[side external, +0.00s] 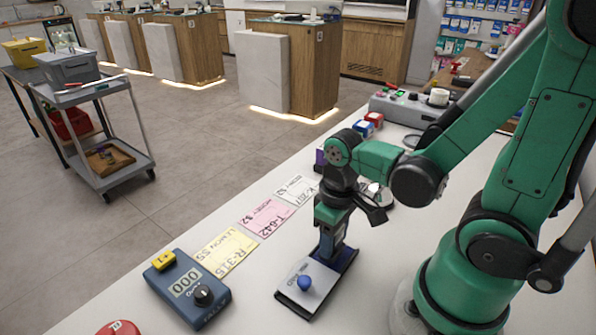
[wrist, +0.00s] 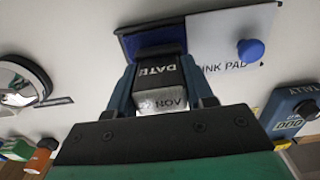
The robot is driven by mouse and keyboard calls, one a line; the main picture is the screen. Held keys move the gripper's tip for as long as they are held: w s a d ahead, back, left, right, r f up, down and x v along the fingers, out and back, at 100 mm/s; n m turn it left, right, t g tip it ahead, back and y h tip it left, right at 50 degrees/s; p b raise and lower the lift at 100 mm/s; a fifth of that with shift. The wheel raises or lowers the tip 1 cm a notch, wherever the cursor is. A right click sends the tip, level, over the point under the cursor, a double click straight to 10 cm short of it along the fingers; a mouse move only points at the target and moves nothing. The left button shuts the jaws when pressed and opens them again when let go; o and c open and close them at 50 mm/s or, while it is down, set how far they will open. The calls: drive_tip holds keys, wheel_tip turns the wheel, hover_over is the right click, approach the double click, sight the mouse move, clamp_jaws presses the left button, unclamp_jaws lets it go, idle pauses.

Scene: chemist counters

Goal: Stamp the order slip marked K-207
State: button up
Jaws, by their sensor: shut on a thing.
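My gripper (side external: 331,240) points down and is shut on the date stamp, whose block (wrist: 162,83) reads DATE and NOV in the wrist view. The stamp is over the dark blue inking area (wrist: 139,40) of the ink pad (side external: 291,292); I cannot tell whether it touches. The stamp's underside is hidden.
A yellow slip (side external: 228,250) marked R-315 lies nearer the front. A blue tally counter (side external: 187,289) stands left of the pad, with a red object (side external: 119,328) near the front edge. Small boxes (side external: 368,124) and a grey device (side external: 410,108) stand farther back.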

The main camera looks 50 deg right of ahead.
idle(0.3)
drive_tip(key=shift+r, duration=3.5)
drive_tip(key=shift+w+d+r, duration=0.1)
drive_tip(key=shift+w+r, duration=0.05)
drive_tip(key=shift+w, duration=0.1)
drive_tip(key=w+d+r, duration=0.2)
drive_tip(key=w+d, duration=0.4)
drive_tip(key=w, duration=0.3)
hover_over(299, 189)
drive_tip(key=shift+f, duration=4.6)
drive_tip(key=shift+f, duration=0.55)
